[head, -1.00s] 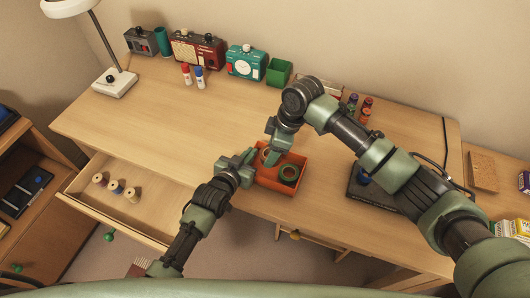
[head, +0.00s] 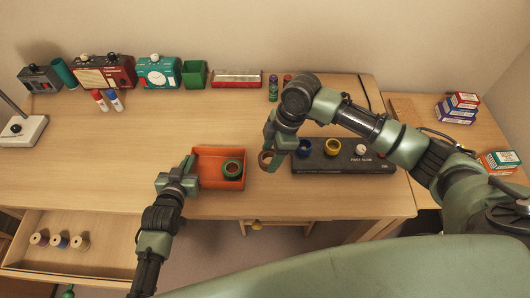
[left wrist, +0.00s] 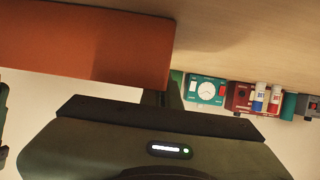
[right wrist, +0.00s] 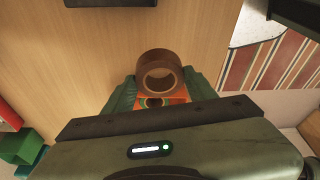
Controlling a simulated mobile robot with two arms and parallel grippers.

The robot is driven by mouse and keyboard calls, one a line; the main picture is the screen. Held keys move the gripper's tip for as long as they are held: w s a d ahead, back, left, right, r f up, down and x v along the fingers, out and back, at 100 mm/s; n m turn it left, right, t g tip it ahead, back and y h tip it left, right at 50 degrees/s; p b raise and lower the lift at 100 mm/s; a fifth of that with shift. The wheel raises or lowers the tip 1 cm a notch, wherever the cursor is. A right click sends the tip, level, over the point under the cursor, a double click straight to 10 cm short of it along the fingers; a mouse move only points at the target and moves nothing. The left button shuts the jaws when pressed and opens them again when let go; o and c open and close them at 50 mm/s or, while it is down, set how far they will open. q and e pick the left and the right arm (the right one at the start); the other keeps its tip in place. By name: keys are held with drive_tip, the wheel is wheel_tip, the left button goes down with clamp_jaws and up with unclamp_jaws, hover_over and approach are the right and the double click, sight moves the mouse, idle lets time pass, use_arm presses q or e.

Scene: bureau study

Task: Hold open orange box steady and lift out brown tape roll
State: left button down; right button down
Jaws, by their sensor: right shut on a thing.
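The open orange box (head: 206,184) stands on the desk near its front edge, with a green tape roll (head: 233,168) inside. My left gripper (head: 186,172) is at the box's left wall; whether its fingers are closed on the wall is unclear. The box's orange side fills the upper left of the left wrist view (left wrist: 85,45). My right gripper (head: 272,148) is shut on the brown tape roll (head: 265,160) and holds it clear of the box, to its right. In the right wrist view the brown tape roll (right wrist: 158,62) is between the two fingers.
A black holder (head: 345,166) with blue, yellow and white rolls is right of the box. Radios, a teal clock (head: 158,74), a green cup (head: 195,73) and a red-and-white case (head: 237,78) line the back. An open drawer (head: 80,265) holds spools. The desk's left middle is clear.

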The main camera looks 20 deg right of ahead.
use_arm(q)
drive_tip(key=c, duration=1.6)
unclamp_jaws()
drive_tip(key=v, duration=1.2)
